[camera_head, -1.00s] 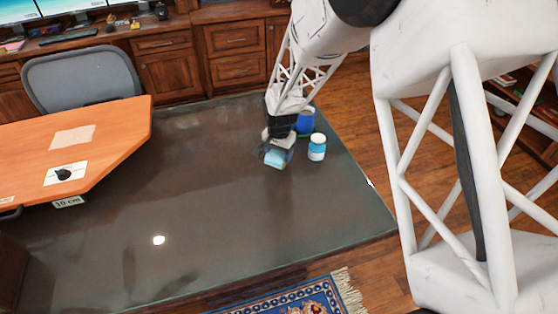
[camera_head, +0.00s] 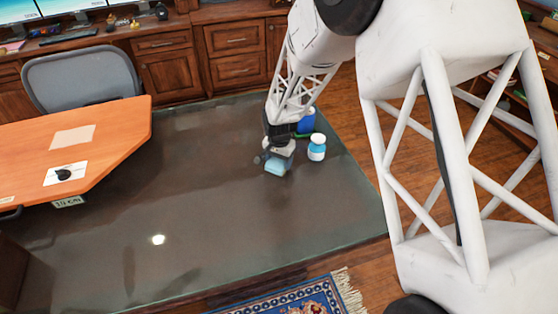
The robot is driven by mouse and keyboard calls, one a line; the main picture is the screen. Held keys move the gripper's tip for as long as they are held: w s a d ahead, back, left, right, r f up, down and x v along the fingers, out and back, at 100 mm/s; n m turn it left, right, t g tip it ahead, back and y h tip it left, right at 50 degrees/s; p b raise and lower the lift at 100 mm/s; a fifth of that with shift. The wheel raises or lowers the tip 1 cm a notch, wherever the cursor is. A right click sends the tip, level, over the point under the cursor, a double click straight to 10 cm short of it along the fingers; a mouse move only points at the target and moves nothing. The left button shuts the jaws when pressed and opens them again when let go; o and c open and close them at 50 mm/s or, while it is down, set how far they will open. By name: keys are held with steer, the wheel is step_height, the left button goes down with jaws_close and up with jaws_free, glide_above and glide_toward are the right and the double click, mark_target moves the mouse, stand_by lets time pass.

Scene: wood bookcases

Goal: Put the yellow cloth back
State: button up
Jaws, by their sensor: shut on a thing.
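I see no clearly yellow cloth in the head view. My gripper (camera_head: 277,160) is low over the dark glossy surface, right of centre. It is shut on a small light blue piece (camera_head: 275,168), which shows below the fingers; I cannot tell whether it is cloth or touches the surface. A white jar with a blue band (camera_head: 317,147) stands upright just right of my gripper. A deep blue container (camera_head: 307,122) stands behind, partly hidden by my arm.
An orange desk (camera_head: 110,135) with a pale sheet (camera_head: 72,136) and a small black object (camera_head: 63,174) is at left. A grey chair (camera_head: 82,78) stands behind it. The dark surface (camera_head: 200,210) is clear in front. A patterned rug (camera_head: 290,299) lies below its front edge.

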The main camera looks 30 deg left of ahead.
steer(key=shift+f, duration=0.15)
steer(key=o, duration=0.9)
step_height(320, 180, up, 12)
stand_by(0.3)
steer(key=shift+r, duration=0.2)
stand_by(0.7)
